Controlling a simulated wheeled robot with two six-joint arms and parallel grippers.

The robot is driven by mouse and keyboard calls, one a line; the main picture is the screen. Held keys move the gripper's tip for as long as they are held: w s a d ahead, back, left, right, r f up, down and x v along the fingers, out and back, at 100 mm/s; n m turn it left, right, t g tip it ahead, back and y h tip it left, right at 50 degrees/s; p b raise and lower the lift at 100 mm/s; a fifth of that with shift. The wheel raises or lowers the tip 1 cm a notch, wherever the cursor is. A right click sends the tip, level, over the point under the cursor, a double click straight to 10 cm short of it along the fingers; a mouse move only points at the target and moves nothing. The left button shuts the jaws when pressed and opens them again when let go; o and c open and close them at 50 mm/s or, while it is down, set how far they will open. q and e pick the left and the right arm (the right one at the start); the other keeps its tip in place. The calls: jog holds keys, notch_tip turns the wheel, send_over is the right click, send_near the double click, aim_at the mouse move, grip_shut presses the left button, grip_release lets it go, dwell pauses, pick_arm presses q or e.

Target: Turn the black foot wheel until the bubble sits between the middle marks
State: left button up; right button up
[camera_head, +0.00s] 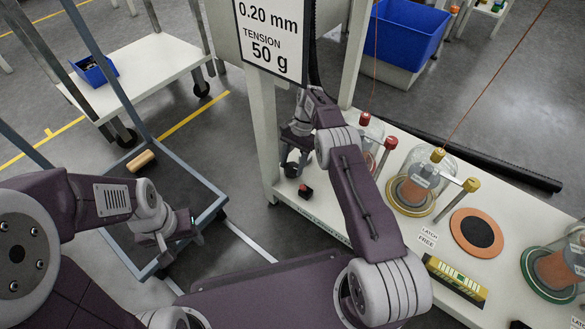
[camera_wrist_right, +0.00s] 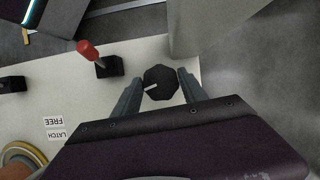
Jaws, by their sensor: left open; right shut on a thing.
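The black foot wheel (camera_wrist_right: 160,82), with a white mark on it, is at the corner of the white bench. My right gripper (camera_wrist_right: 161,88) has one finger on each side of the wheel and is shut on it. In the head view my right gripper (camera_head: 294,165) is at the bench's left end, and the arm hides much of the wheel. My left gripper (camera_head: 176,236) is open and empty, away from the bench.
A red-topped lever on a black block (camera_wrist_right: 98,62) stands close to the wheel. Glass domes (camera_head: 420,184), an orange disc with a black centre (camera_head: 477,231) and a latch label (camera_head: 429,235) are further right. A blue-framed cart (camera_head: 197,172) is under my left arm.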

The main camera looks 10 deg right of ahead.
pick_arm(q)
jog(key=shift+f+b, duration=0.3)
jog(key=shift+f, duration=0.25)
pick_arm(e)
jog(key=shift+n, duration=0.4)
jog(key=o, duration=1.4)
